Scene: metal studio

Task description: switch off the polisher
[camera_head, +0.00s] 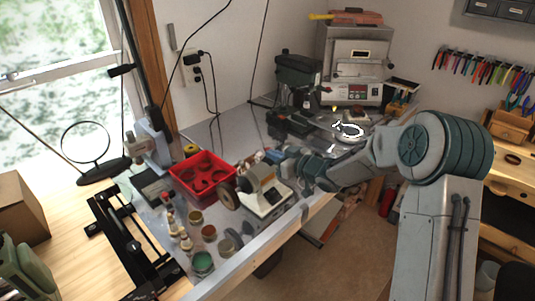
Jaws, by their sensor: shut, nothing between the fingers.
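The polisher (264,191) is a cream bench machine with a brown round wheel at its left end. It stands near the front edge of the grey workbench. A dark switch area seems to show on its base, too small to read. My gripper (271,158) is just behind and above the right part of the polisher, reaching in from the right. It is shut and empty. Its fingertips are small and partly lost against the clutter, so I cannot tell whether they touch the polisher.
A red tray (221,195) sits left of the polisher, with several small jars (209,232) in front. A drill press (298,78) and a small kiln (352,65) stand at the back.

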